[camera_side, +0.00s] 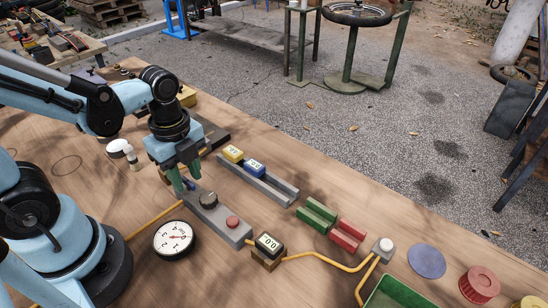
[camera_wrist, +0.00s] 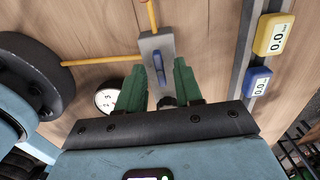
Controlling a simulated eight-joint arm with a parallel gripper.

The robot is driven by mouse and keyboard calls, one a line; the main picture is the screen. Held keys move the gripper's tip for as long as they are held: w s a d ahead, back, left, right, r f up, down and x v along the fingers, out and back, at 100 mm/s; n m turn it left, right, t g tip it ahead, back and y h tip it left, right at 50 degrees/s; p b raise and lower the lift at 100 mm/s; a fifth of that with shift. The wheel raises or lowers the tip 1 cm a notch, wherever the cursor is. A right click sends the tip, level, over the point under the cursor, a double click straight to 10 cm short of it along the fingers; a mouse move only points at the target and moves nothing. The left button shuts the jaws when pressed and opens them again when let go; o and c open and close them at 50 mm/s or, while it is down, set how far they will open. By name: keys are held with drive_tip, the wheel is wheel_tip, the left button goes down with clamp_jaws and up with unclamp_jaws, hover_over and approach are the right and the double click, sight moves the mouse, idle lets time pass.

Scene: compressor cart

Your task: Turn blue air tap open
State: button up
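The blue air tap (camera_wrist: 159,68) is a slim lever on the end of a grey control block (camera_wrist: 145,42). In the wrist view it lies between my gripper's green fingertips (camera_wrist: 158,72), with a gap on each side. My gripper is open and holds nothing. In the side view my gripper (camera_side: 183,174) points down over the left end of the control block (camera_side: 220,228), and only a bit of the blue tap (camera_side: 190,185) shows beside the fingers. Whether a finger touches the tap cannot be told there.
A round dial gauge (camera_side: 174,239) lies in front, and yellow hoses run along the table. A grey rail (camera_side: 270,188) with yellow and blue displays stands behind.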

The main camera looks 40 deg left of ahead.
drive_tip(key=shift+f, duration=0.1)
clamp_jaws()
drive_tip(key=shift+n, duration=0.4)
drive_tip(key=n, duration=0.2)
drive_tip(key=shift+n, duration=0.4)
drive_tip(key=n, duration=0.4)
drive_tip(key=shift+n, duration=0.3)
drive_tip(key=n, duration=0.4)
drive_tip(key=shift+n, duration=2.4)
